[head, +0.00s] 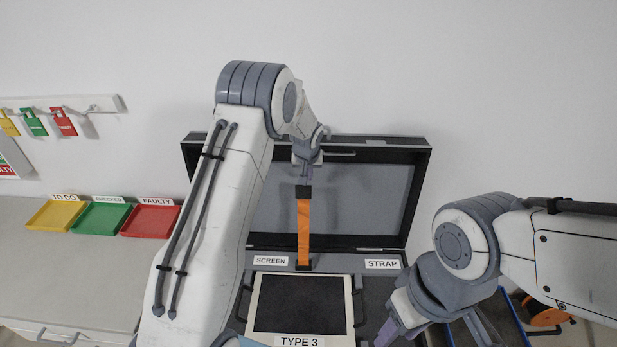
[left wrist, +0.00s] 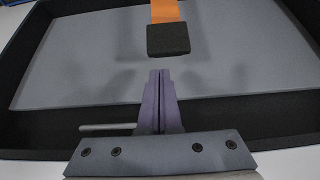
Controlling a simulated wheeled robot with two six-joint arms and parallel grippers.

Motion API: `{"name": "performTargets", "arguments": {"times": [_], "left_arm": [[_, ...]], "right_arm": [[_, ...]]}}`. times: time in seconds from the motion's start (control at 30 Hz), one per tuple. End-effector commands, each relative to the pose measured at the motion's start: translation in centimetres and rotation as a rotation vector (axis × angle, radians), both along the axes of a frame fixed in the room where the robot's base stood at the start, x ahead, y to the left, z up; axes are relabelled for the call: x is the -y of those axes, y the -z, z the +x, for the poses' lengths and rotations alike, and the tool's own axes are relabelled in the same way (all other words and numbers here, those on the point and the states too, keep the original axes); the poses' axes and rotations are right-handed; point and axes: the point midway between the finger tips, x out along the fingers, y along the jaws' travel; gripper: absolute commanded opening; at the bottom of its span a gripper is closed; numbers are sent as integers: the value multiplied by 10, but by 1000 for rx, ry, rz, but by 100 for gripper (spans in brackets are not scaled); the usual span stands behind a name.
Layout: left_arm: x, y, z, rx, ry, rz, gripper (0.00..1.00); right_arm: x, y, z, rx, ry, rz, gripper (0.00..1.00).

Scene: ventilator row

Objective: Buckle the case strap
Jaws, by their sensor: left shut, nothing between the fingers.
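The case (head: 416,180) stands open with its lid raised at the back. An orange strap (head: 303,228) runs up in front of the lid's grey lining, from near the SCREEN label to a black end piece (head: 303,191). The black end (left wrist: 168,39) and a bit of orange also show in the left wrist view. My left gripper (head: 306,178) is shut and empty, its closed fingertips (left wrist: 160,76) just short of the black end with a small gap in the wrist view. My right gripper (head: 432,335) is low at the right, fingers spread, partly cut off by the frame.
A TYPE 3 screen (head: 302,304) lies in the case's base, with SCREEN (head: 270,260) and STRAP (head: 382,264) labels behind it. Yellow (head: 56,215), green (head: 100,217) and red (head: 150,221) trays stand on the left counter. An orange reel (head: 548,317) is at lower right.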

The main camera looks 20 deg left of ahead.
Motion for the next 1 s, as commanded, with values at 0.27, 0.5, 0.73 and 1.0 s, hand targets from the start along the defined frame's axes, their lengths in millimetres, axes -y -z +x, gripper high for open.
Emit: {"name": "performTargets", "arguments": {"times": [0.27, 0.5, 0.73, 1.0], "left_arm": [[-4, 31, 15, 0, 0, 0, 0], [-5, 40, 18, 2, -1, 0, 0], [-5, 40, 18, 1, -1, 0, 0], [8, 40, 14, 2, 12, 0, 0]], "right_arm": [[0, -17, 0, 0, -3, 0, 47], [0, -19, 0, 0, -3, 0, 47], [0, -19, 0, 0, -3, 0, 47], [0, -9, 0, 0, -2, 0, 47]]}}
